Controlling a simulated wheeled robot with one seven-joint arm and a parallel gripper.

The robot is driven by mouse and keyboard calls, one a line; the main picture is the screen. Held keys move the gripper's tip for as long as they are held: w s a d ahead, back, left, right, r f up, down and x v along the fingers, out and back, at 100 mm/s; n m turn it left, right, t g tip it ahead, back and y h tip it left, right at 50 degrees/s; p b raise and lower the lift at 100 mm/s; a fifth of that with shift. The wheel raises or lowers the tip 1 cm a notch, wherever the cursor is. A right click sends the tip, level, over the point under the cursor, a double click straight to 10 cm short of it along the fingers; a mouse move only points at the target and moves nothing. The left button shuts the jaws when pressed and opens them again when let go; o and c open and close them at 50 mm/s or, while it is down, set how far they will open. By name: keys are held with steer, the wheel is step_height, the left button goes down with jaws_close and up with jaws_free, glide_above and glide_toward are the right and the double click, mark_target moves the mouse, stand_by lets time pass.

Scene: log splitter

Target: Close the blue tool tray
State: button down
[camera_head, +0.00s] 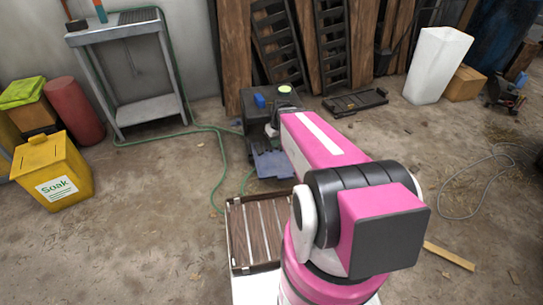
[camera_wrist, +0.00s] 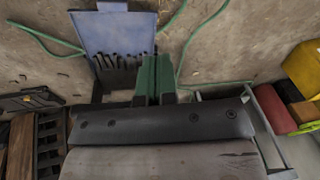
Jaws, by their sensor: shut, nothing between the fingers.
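The blue tool tray (camera_head: 270,163) sticks out from the near side of a dark machine (camera_head: 262,106) in the head view. In the wrist view the tray (camera_wrist: 112,33) is at upper left, its flat panel facing me, with a row of dark slots or tools along its lower edge. My gripper (camera_wrist: 156,62) shows as two green fingers held together, empty, overlapping the tray's right edge in the picture. I cannot tell whether they touch it. In the head view my pink arm hides most of the gripper.
A slatted wooden crate (camera_head: 258,232) stands close in front of the tray. A green hose (camera_head: 222,150) runs along the floor to the left. A yellow bin (camera_head: 52,172), a red cylinder (camera_head: 75,111) and a grey metal stand (camera_head: 125,75) are further left.

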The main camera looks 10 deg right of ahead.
mark_target(264, 141)
steer(key=w+d+f+n+t+y, duration=0.2)
steer(key=w+d+f+n, duration=0.35)
steer(key=w+f, duration=0.75)
steer(key=w+d+f+n+t+y, duration=0.1)
steer(key=w+d+f+n+t, duration=0.15)
steer(key=w+f+n, duration=1)
steer(key=a+f+m, duration=0.1)
steer(key=f, duration=0.3)
steer(key=a+f+m, duration=0.2)
steer(key=f, duration=0.2)
steer(key=a+f+m, duration=0.1)
steer(key=f, duration=0.3)
steer(key=shift+w+a+f+m, duration=0.2)
steer(key=shift+a+f+m, duration=0.1)
steer(key=shift+a, duration=0.05)
steer(key=w, duration=0.2)
steer(key=shift+w, duration=0.3)
steer(key=shift+w+r, duration=0.15)
steer(key=shift+w, duration=0.4)
steer(key=w, duration=1.3)
steer(key=shift+w+a, duration=0.15)
steer(key=shift+w, duration=0.1)
steer(key=shift+s, duration=0.15)
